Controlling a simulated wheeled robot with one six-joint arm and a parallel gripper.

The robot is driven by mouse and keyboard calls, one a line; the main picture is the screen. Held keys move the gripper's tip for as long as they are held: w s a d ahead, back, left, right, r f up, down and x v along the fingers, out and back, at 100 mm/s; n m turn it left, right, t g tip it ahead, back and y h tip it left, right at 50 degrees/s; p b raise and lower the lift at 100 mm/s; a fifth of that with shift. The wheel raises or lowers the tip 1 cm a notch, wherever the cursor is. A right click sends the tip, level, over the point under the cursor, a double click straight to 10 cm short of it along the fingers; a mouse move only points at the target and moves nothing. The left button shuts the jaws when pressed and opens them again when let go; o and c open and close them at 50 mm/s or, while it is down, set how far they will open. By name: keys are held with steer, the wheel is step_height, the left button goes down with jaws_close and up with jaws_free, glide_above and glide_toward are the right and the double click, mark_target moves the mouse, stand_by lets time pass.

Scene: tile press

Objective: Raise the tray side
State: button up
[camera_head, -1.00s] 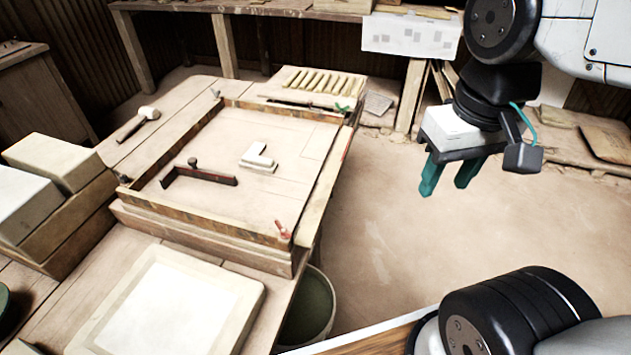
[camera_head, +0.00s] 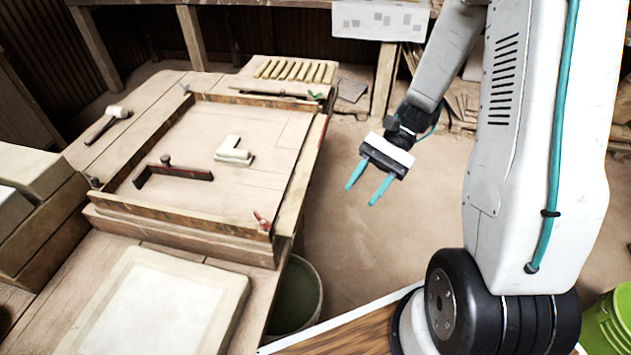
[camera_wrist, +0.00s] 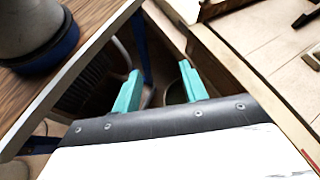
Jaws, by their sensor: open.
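The wooden tray (camera_head: 160,216) sits on the bench, with narrow walls standing along its left, back and front edges. Its right side (camera_head: 303,172) is a pale board that looks folded outward, lower than the other walls. A red catch (camera_head: 262,220) is at the front right corner and a green one (camera_head: 316,97) at the back right corner. My gripper (camera_head: 360,195) is open and empty, over the floor to the right of the tray side and apart from it. In the wrist view my teal fingers (camera_wrist: 159,72) have nothing between them.
An L-shaped white block (camera_head: 234,150) and a dark red bar with a knob (camera_head: 172,172) lie in the tray. A mallet (camera_head: 108,122) lies to the left. A pale slab (camera_head: 150,305) is in front. A bucket (camera_head: 297,295) stands below the bench edge.

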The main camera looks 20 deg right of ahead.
mark_target(307, 168)
steer(key=w+d+f+m+t+y, duration=0.2)
steer(key=w+f+m+t+y, duration=0.5)
steer(key=w+f+m+t, duration=0.4)
steer(key=w+a+r+n+g, duration=0.1)
steer(key=w+a+g, duration=0.1)
steer(key=a, duration=0.6)
steer(key=shift+w+r, duration=0.2)
jaws_close()
